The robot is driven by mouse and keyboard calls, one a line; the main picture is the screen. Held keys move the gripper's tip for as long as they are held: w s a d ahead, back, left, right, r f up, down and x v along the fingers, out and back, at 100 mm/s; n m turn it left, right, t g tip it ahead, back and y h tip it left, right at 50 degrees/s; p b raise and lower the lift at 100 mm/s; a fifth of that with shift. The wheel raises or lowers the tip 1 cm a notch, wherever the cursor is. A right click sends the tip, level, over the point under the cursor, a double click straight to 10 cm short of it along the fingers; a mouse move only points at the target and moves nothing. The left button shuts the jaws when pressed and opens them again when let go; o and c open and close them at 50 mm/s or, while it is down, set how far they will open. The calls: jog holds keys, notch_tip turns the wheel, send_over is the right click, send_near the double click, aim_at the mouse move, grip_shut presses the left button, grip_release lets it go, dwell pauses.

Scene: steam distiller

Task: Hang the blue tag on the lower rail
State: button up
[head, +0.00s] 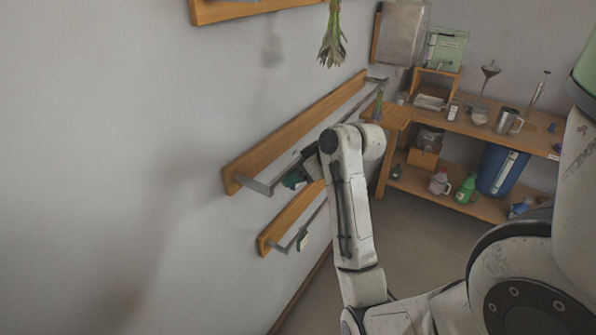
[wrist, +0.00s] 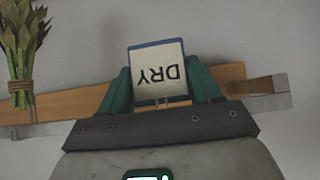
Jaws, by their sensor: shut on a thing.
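The blue tag (wrist: 158,72) is a cream card with a blue border and the word DRY, upside down in the wrist view. My gripper (wrist: 160,88) is shut on it, with a green finger on each side. In the head view my gripper (head: 294,180) is at the near end of the upper rail (head: 258,187), and the tag is hidden there. The lower rail (head: 284,246) is below, partly behind my arm.
A wooden board with a metal rail (wrist: 60,103) crosses behind the tag in the wrist view; I cannot tell which rail. A herb bundle (wrist: 20,50) hangs at left. A cluttered workbench (head: 460,122) stands at the back right. The floor (head: 415,240) between is clear.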

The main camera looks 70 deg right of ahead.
jog(key=shift+f+b, duration=0.4)
jog(key=shift+f, duration=0.5)
dwell(1.1)
jog(key=o, duration=1.2)
jog(key=shift+o, duration=0.2)
jog(key=shift+r, duration=0.1)
jog(key=p+v, duration=0.5)
jog(key=v, duration=0.3)
dwell(0.6)
dwell(0.5)
